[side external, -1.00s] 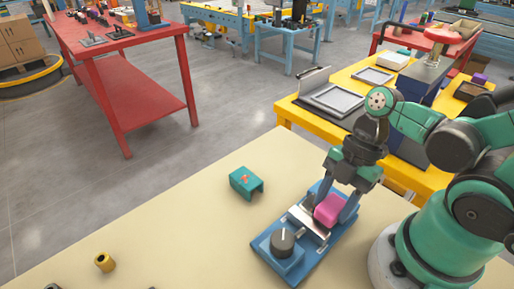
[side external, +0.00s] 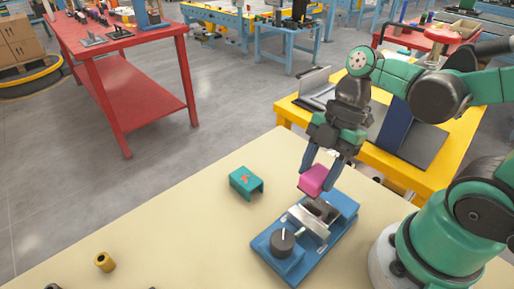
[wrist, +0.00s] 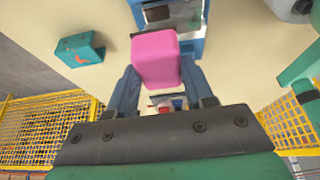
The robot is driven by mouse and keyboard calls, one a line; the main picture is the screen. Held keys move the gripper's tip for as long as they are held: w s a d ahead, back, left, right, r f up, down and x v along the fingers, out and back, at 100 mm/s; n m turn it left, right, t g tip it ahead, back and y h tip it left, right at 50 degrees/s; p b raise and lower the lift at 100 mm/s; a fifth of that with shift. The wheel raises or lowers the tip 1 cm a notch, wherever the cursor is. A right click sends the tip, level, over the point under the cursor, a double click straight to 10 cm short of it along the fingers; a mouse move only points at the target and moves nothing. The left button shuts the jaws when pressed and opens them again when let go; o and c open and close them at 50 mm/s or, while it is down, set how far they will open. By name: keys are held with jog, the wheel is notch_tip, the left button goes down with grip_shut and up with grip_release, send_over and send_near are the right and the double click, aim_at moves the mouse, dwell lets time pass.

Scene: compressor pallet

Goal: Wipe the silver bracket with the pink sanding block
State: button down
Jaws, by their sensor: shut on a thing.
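My gripper (side external: 322,168) is shut on the pink sanding block (side external: 313,180) and holds it in the air above the blue fixture (side external: 337,228). In the wrist view the pink sanding block (wrist: 155,59) sits between the two blue fingers. The silver bracket (side external: 308,221) lies across the blue fixture, below and apart from the block. In the wrist view the block and gripper hide part of the fixture, and a silver strip of the bracket (wrist: 182,14) shows at the top.
A teal bracket-shaped part (side external: 246,183) with an orange mark stands left of the fixture. A dark round knob (side external: 282,242) sits on the fixture's front end.

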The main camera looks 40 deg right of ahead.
jog(key=shift+r, duration=2)
